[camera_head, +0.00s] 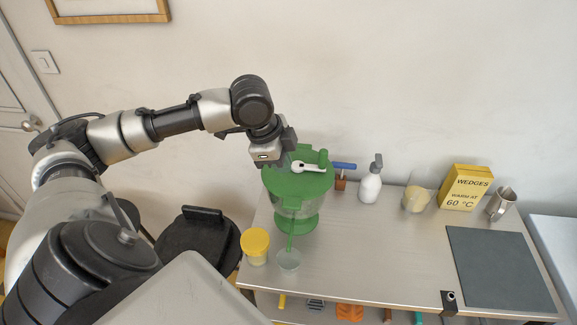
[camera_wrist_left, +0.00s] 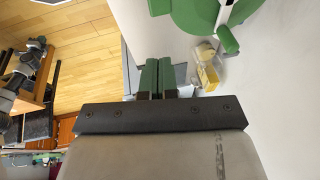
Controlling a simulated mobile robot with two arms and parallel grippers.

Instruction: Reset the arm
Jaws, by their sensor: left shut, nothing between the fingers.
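My left arm comes in from the left in the head view and reaches over to the table's left end. My left gripper (camera_head: 284,160) hangs at the upper left edge of a green-lidded dispenser with a white handle (camera_head: 290,182). In the left wrist view its two green fingertips (camera_wrist_left: 167,76) lie side by side, shut with nothing between them. The green lid (camera_wrist_left: 203,12) shows beyond them at the top right. I cannot tell from the head view whether the gripper touches the lid. My right gripper is in neither view.
A metal table (camera_head: 370,265) carries a yellow-lidded jar (camera_head: 255,246), a small clear cup (camera_head: 289,259), a white spray bottle (camera_head: 370,185), a jug (camera_head: 416,199), a yellow box (camera_head: 464,187), a metal pitcher (camera_head: 502,203) and a dark mat (camera_head: 498,267). Its middle is clear.

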